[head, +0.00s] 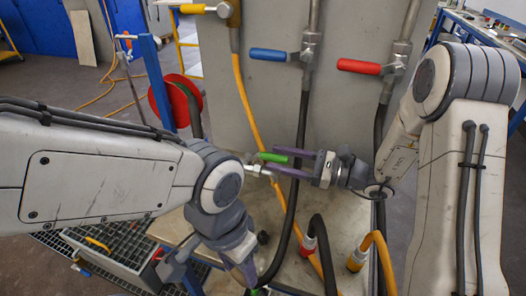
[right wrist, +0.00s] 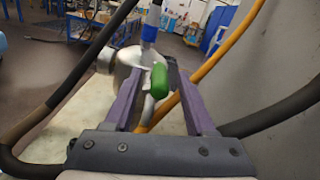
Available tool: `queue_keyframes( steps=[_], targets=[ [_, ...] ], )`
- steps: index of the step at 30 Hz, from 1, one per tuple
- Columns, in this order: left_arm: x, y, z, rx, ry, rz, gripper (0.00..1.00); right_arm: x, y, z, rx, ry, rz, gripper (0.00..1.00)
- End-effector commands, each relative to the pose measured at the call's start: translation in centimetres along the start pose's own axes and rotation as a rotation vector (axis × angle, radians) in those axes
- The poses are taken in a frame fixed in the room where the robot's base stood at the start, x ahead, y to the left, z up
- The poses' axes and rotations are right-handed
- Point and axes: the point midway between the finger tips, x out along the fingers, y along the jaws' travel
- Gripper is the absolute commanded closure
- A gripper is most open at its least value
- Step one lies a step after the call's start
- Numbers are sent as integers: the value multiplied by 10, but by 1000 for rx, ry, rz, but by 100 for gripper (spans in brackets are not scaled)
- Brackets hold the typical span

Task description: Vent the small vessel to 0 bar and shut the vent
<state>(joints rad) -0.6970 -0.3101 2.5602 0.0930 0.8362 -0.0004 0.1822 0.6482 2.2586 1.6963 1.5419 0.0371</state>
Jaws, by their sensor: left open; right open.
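A green lever handle (head: 273,157) on a silver fitting (head: 257,170) stands in the middle of the head view. I take it for the vent, but cannot confirm this. My right gripper (head: 269,159) reaches in from the right, open. In the right wrist view its purple fingers (right wrist: 151,65) stand on either side of the green handle (right wrist: 160,81), with gaps visible. A rounded silver body (right wrist: 128,63) lies just beyond. My left gripper (head: 245,274) is open and low, pointing down near the front. The small vessel cannot be clearly made out, and no gauge reading shows.
A grey panel behind carries a blue-handled valve (head: 268,55), a red-handled valve (head: 359,67) and a yellow-handled one (head: 193,9). Black and yellow hoses (head: 243,100) hang close around my right gripper. A red hose reel (head: 180,102) stands left. Two hose ends stand on the bench.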

Motion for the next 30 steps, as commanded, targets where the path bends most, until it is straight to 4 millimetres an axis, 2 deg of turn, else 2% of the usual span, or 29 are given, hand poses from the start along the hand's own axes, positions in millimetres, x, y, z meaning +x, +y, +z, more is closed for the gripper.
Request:
queue_keyframes(
  steps=[3,9,20,24,30],
  targets=[
    [-5,0,0,0,0,0,50,22,1,1,1,0,5,44],
    [-8,0,0,0,0,0,50,43,0,0,0,1,1,44],
    [-8,1,0,0,0,0,50,47,-1,-1,0,2,-4,44],
    [-8,0,0,0,0,0,50,47,-1,0,0,2,-4,98],
    [-8,0,0,0,0,0,50,46,0,0,0,2,-3,100]
  ],
)
